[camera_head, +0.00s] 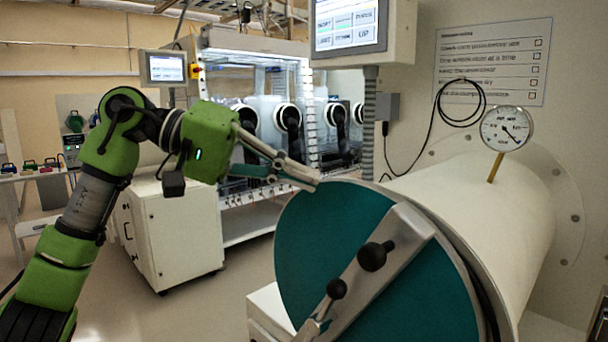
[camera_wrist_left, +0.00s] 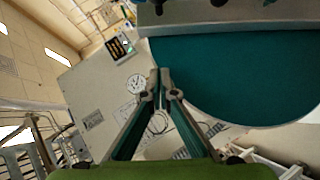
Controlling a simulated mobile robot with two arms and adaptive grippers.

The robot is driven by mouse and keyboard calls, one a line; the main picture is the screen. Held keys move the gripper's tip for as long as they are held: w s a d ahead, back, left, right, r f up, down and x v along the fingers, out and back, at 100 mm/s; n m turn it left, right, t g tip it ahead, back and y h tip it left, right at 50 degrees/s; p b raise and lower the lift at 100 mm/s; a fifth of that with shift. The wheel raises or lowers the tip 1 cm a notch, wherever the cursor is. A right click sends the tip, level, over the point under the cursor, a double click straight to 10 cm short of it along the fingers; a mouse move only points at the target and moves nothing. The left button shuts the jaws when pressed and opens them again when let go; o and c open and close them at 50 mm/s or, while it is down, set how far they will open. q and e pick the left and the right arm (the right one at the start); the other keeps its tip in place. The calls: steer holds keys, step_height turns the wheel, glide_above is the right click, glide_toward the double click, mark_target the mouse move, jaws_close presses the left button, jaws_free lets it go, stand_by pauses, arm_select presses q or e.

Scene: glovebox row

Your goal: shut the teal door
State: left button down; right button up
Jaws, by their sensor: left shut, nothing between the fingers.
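The teal door (camera_head: 330,235) is a round disc at the front end of a white cylindrical chamber (camera_head: 490,205). A grey metal bar (camera_head: 385,265) with black knobs (camera_head: 372,256) crosses its face. A dark line shows between its right rim and the chamber; I cannot tell how wide any gap is. My left gripper (camera_head: 316,184) is shut and empty, its tips at the door's upper left rim; I cannot tell whether they touch. In the left wrist view the shut fingertips (camera_wrist_left: 160,76) lie just left of the door's teal face (camera_wrist_left: 235,75). My right gripper is not in view.
A pressure gauge (camera_head: 506,128) stands on top of the chamber. A screen (camera_head: 347,25) on a grey post hangs above and behind the door. A glovebox (camera_head: 262,80) and a white cabinet (camera_head: 170,230) stand behind my left arm.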

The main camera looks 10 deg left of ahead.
arm_select(q)
steer(key=p+x, duration=0.2)
steer(key=x, duration=0.5)
steer(key=shift+d, duration=0.25)
steer(key=shift+s+d+f+p, duration=0.3)
steer(key=shift+s+d+f, duration=0.35)
steer(key=shift+d, duration=0.15)
steer(key=shift+s+d+f, duration=0.35)
